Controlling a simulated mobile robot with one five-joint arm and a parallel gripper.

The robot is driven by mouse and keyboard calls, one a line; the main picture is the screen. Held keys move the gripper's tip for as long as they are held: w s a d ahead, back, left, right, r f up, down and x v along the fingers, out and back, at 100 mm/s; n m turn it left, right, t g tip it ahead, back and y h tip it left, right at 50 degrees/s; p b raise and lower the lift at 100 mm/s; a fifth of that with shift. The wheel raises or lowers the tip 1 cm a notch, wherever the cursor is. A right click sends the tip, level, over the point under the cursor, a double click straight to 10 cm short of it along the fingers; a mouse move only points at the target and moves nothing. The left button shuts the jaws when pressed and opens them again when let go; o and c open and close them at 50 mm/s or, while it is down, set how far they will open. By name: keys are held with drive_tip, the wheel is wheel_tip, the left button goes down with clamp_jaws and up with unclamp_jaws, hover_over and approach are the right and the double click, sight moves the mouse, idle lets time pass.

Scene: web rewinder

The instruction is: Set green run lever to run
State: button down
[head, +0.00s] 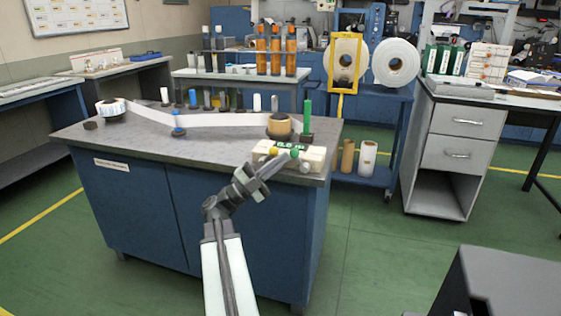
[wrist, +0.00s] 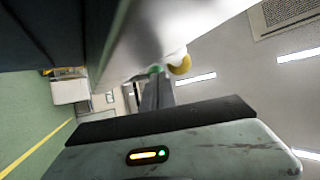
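The cream control box (head: 315,157) sits at the front right corner of the bench top, with a green digital display. A small green knob (head: 294,153), which looks like the lever's end, is on its front, right of a yellow knob (head: 273,152). My gripper (head: 289,157) reaches up from the lower left, its tip at the green knob; I cannot tell whether they touch. In the wrist view my fingers (wrist: 157,80) look closed together, with the green knob (wrist: 155,69) just beyond them and the yellow knob (wrist: 180,65) to the right. The lever's shaft is hidden.
A pale knob (head: 305,167) is at the box's right front. A green post (head: 307,117) on a dark base and a brown core roll (head: 279,126) stand behind the box. White web (head: 220,119) runs along the bench top (head: 150,135).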

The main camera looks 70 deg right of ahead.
drive_tip(key=r+b+v, duration=0.1)
drive_tip(key=b+v, duration=0.5)
drive_tip(key=v, duration=0.8)
drive_tip(key=shift+w, duration=0.35)
drive_tip(key=shift+w, duration=0.1)
